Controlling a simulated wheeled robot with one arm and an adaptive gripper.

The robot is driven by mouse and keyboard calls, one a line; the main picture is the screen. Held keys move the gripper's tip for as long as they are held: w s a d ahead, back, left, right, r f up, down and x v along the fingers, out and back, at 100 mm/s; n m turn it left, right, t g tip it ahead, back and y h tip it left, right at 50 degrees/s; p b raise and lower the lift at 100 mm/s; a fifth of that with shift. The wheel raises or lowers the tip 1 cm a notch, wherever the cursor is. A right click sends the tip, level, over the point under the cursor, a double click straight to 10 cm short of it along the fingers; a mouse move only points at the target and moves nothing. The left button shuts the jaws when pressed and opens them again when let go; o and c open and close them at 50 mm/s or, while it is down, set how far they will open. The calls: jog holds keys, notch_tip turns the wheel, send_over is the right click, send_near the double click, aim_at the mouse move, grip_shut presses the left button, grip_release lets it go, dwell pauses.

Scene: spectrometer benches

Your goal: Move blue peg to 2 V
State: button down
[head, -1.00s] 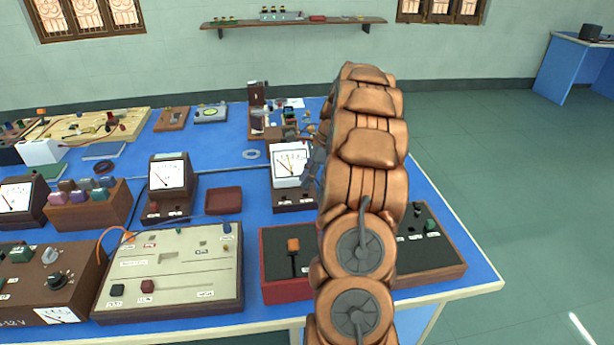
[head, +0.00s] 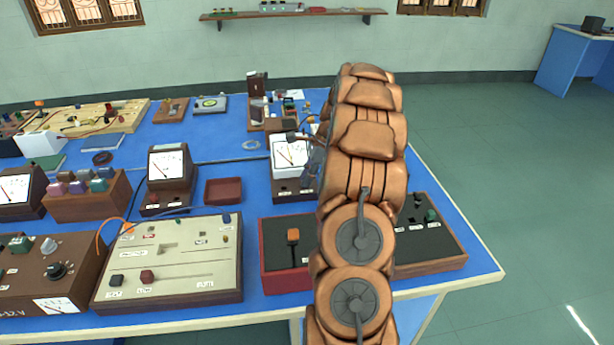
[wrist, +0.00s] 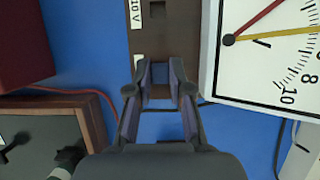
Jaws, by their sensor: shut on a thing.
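The voltmeter (head: 291,153) has a white dial and a brown socket base (head: 292,188); it stands left of my arm in the head view. In the wrist view, the dial (wrist: 265,45) is at upper right and the brown base (wrist: 172,45) at top centre. A "10 V" label shows there beside a dark socket (wrist: 157,10); a second white label (wrist: 138,66) is partly covered, its text hidden. My gripper (wrist: 160,82) is over the base's near end, its fingers a small gap apart.
A red-framed box (head: 287,270) with an orange knob and a cream panel (head: 170,262) stand at the bench front. An empty brown tray (head: 223,191) lies left of the voltmeter. A dark red lead (wrist: 85,92) crosses the wrist view at left. Blue bench top shows between things.

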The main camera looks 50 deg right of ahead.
jog(key=c, duration=1)
grip_release()
jog(key=shift+r, duration=0.1)
jog(key=v, duration=1.1)
jog(key=shift+d+r, duration=0.15)
jog(key=shift+r, duration=0.25)
